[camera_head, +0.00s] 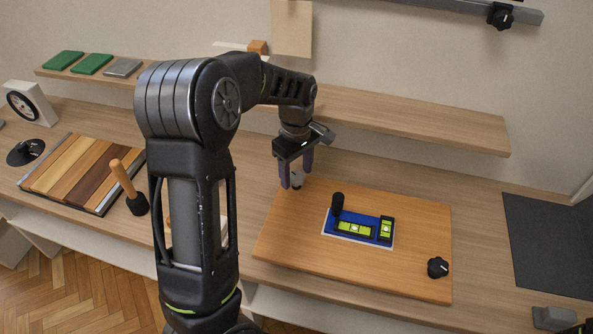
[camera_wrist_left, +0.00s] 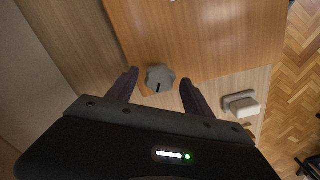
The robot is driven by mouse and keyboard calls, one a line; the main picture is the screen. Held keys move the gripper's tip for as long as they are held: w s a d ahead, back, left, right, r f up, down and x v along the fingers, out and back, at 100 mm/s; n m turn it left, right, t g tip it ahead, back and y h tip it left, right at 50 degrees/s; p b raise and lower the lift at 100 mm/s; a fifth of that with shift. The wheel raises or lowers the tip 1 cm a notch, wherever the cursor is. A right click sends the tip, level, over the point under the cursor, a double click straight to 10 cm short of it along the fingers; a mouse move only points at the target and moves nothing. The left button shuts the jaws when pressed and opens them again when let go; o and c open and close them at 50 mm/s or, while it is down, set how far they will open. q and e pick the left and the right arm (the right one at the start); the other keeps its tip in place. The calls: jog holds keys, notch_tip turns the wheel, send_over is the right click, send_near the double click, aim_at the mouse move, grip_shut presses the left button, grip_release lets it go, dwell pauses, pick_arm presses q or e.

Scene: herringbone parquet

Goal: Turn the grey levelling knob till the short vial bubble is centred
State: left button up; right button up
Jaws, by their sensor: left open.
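The grey levelling knob (camera_wrist_left: 160,79) sits at a corner of the wooden board (camera_head: 415,218). In the head view it shows small (camera_head: 297,181) under my left gripper (camera_head: 297,177). My left gripper is open, its dark fingers on either side of the knob in the left wrist view (camera_wrist_left: 160,92), with gaps visible. A blue level (camera_head: 362,238) lies on the board with a long green vial (camera_head: 354,230) and a short green vial (camera_head: 386,229). The short vial's bubble looks near its middle, but it is too small to judge exactly.
A black knob (camera_head: 437,267) stands at the board's front right corner. A black upright post (camera_head: 337,203) stands by the level. A dark mat (camera_head: 545,240) lies right. A shelf (camera_head: 420,115) runs behind.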

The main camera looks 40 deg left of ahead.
aim_at(296, 176)
pick_arm(q)
notch_tip(296, 176, up, 8)
jog(key=shift+f, duration=0.1)
dwell(0.4)
dwell(0.5)
